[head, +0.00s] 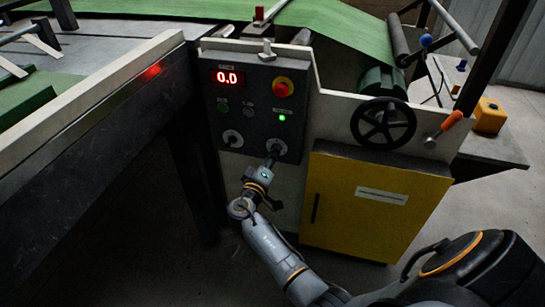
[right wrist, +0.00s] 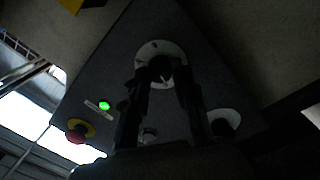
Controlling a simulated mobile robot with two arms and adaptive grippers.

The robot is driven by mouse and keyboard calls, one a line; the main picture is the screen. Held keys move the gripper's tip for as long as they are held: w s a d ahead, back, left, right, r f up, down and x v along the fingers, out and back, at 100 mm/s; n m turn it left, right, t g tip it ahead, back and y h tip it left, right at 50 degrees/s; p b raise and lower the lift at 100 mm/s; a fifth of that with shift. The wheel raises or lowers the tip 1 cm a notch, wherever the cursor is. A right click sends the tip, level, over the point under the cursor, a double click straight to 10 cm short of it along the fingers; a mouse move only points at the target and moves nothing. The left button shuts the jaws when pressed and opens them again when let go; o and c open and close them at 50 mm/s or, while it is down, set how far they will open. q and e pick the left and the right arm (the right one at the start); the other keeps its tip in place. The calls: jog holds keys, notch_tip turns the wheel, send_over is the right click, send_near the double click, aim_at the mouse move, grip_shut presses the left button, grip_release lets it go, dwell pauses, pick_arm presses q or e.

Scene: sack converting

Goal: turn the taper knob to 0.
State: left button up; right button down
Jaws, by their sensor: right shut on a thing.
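A dark control panel (head: 254,108) carries two knobs with pale round dials. My right gripper (head: 271,160) reaches up to the right-hand knob (head: 276,146) and is shut on it. In the right wrist view the fingers (right wrist: 163,88) stand on both sides of this knob (right wrist: 160,66), whose pale dial has dark marks. The other knob (head: 232,138) is free at the left; it also shows in the right wrist view (right wrist: 224,122). The labels are too small to read, so I cannot tell which is the taper knob. My left gripper is not in view.
The panel also has a red display (head: 229,78) reading 0.0, a red stop button (head: 282,87) and a green lamp (head: 282,118). Right of it are a black handwheel (head: 383,122) and an orange-handled lever (head: 448,122). A yellow cabinet door (head: 365,215) is below.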

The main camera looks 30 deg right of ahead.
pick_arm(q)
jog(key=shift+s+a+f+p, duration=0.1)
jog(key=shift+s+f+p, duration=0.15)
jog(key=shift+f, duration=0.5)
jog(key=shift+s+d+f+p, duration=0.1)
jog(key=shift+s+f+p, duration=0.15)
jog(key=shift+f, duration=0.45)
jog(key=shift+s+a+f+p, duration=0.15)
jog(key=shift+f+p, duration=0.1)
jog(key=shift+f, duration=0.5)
pick_arm(e)
jog(key=shift+n+t, duration=0.4)
jog(key=shift+n, duration=4.5)
jog(key=c, duration=1.1)
grip_release()
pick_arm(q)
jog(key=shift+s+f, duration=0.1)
